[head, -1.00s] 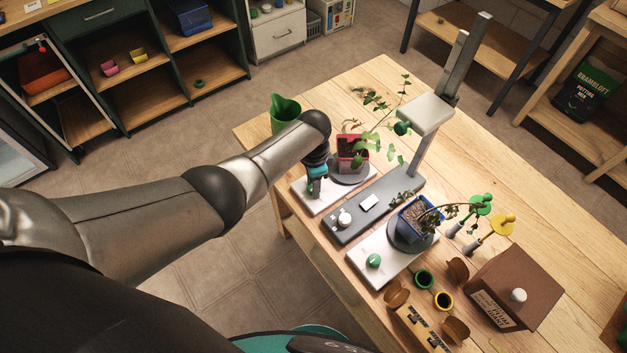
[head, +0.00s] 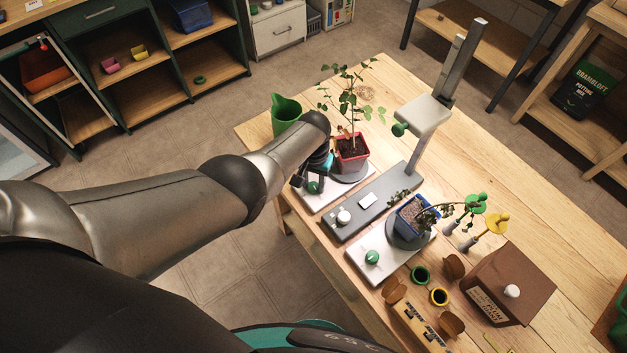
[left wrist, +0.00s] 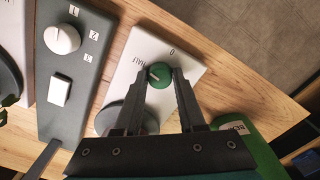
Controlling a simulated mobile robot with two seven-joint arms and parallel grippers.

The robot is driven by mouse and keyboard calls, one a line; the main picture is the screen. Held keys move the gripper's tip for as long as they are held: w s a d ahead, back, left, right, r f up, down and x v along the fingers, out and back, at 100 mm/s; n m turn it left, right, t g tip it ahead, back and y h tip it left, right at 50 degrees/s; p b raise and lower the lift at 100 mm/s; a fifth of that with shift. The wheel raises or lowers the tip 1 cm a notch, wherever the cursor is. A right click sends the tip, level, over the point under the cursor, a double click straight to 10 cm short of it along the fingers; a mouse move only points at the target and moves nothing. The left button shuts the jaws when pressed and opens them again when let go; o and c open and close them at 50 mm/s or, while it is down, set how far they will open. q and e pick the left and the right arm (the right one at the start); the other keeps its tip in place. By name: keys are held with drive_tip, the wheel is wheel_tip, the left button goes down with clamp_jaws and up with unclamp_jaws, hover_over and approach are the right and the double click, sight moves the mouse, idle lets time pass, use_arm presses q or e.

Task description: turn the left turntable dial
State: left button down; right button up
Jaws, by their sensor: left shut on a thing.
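The left turntable is a white base (head: 321,200) with a grey disc (head: 352,177) carrying a red pot (head: 351,152) with a tall leafy plant. Its green dial (head: 314,187) is at the near left end of the base. My left gripper (left wrist: 160,72) reaches down at it and is shut on the dial, one finger on each side, in the left wrist view. The dial (left wrist: 159,75) has a pale pointer line, with "0" and "HALF" printed on the base around it. My right gripper is not in view.
A grey stand (head: 345,220) with a white knob and upright post is beside the left turntable. Beyond it are another turntable (head: 368,270) with a blue pot and a brown box (head: 508,280).

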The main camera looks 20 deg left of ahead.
sight(313, 185)
use_arm(q)
drive_tip(key=shift+n, duration=1)
drive_tip(key=c, duration=0.5)
unclamp_jaws()
drive_tip(key=shift+r, duration=0.1)
wheel_tip(313, 185, up, 7)
drive_tip(key=p, duration=0.5)
wheel_tip(313, 185, up, 8)
drive_tip(key=p, duration=0.3)
